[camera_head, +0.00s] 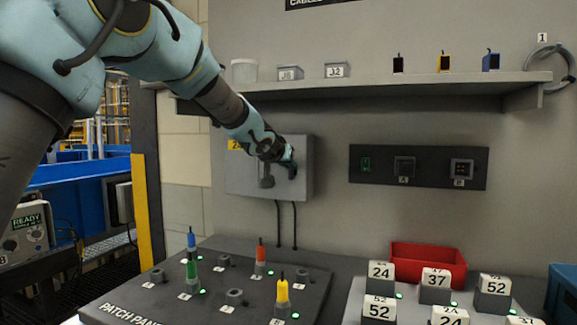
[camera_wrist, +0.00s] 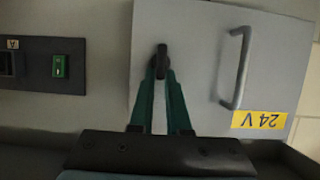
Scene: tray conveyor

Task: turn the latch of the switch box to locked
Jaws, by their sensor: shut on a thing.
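The switch box (camera_head: 240,182) is a grey wall box with a closed door and a yellow 24 V label (camera_head: 235,145). The box door (camera_wrist: 200,45) fills much of the wrist view, where the label (camera_wrist: 259,120) is upside down. The latch (camera_wrist: 161,58) is a small dark bar that stands upright in the wrist picture. My gripper (camera_wrist: 161,76) has its green fingers closed on the latch from both sides. In the head view my gripper (camera_head: 291,166) is at the box's right part and hides the latch.
A bar handle (camera_wrist: 236,68) sticks out of the door beside my fingers. A shelf (camera_head: 390,85) runs above the box. A dark switch panel (camera_head: 418,167) is on the wall to the right. A patch panel (camera_head: 150,307) with several plugs lies below.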

